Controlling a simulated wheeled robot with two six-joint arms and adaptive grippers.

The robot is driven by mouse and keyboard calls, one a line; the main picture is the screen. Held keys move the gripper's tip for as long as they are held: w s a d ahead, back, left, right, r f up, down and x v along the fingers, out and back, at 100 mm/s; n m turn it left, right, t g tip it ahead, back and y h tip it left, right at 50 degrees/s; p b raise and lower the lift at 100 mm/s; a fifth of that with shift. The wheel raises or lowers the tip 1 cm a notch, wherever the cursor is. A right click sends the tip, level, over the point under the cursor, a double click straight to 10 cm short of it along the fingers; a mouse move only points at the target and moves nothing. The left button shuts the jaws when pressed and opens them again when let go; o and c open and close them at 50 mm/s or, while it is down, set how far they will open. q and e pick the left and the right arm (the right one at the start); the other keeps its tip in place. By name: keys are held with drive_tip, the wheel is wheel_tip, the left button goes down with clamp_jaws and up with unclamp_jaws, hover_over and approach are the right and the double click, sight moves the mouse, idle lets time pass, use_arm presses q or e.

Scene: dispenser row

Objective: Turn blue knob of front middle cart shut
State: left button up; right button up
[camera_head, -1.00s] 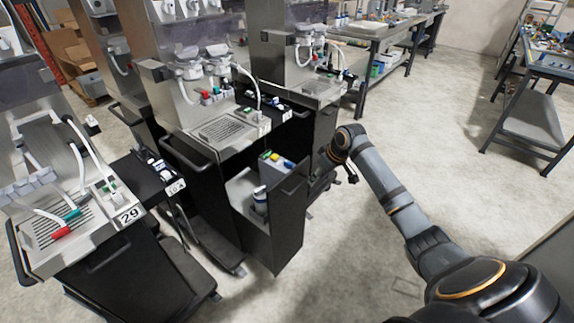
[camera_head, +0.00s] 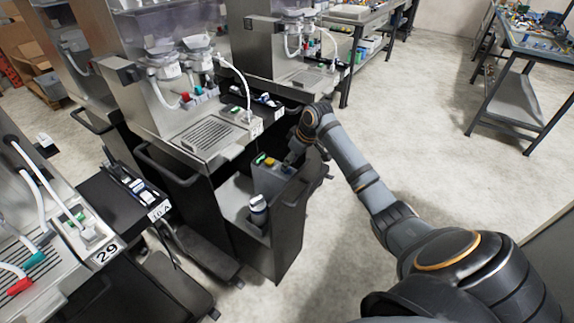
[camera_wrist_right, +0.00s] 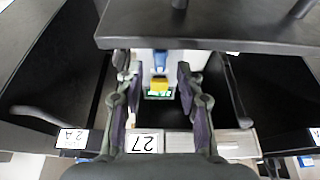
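The front middle cart (camera_head: 222,215) has its drawer pulled out. A grey box in it (camera_head: 267,180) carries a green knob (camera_head: 262,158), a yellow knob (camera_head: 270,163) and the blue knob (camera_head: 287,170). In the right wrist view the blue knob (camera_wrist_right: 160,60) lies beyond the yellow one (camera_wrist_right: 159,83), between the fingers' lines. My right gripper (camera_head: 293,158) is over the drawer, close to the blue knob. In the right wrist view my right gripper (camera_wrist_right: 155,73) is open, with no visible contact. My left gripper is not in view.
A dark ledge (camera_wrist_right: 210,30) crosses the top of the right wrist view. Another dispenser (camera_head: 60,230) stands at left. The floor at right (camera_head: 420,130) is clear.

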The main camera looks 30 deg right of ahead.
drive_tip(key=shift+x, duration=1.1)
drive_tip(key=shift+w+f, duration=0.1)
drive_tip(key=shift+f, duration=0.2)
drive_tip(key=c, duration=0.4)
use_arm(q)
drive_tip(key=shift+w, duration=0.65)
use_arm(e)
clamp_jaws()
